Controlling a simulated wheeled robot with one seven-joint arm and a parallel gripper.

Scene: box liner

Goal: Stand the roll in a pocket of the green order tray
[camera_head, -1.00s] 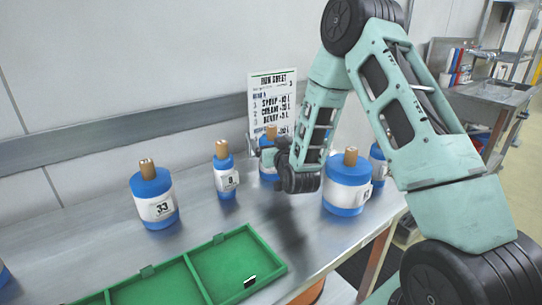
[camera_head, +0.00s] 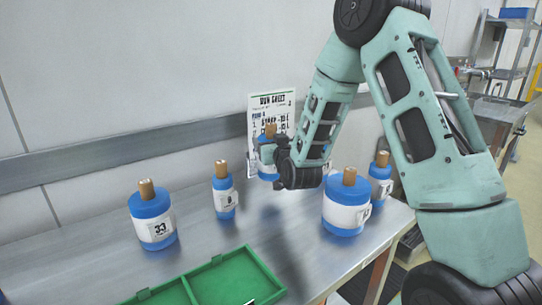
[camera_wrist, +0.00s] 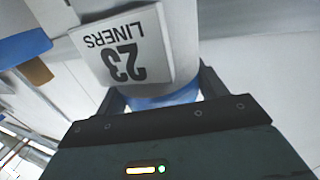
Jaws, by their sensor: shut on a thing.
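My gripper (camera_head: 284,166) is shut on a blue and white roll (camera_head: 267,160) with a brown core end on top. It holds the roll upright above the bench, and a shadow shows below it. In the wrist view the held roll (camera_wrist: 180,40) sits between the fingers, its label reading "23 LINERS" upside down. In the head view the wrist hides part of it. The green order tray (camera_head: 232,277) lies at the front of the bench, left of and nearer than my gripper. One pocket shows empty; the rest is cut off by the lower edge.
Roll 33 (camera_head: 153,221) and a slim roll (camera_head: 223,195) stand left of the gripper, behind the tray. A wide roll (camera_head: 346,207) and another roll (camera_head: 379,183) stand to the right. An order sheet (camera_head: 271,108) stands at the back. Bare bench (camera_head: 285,235) lies right of the tray.

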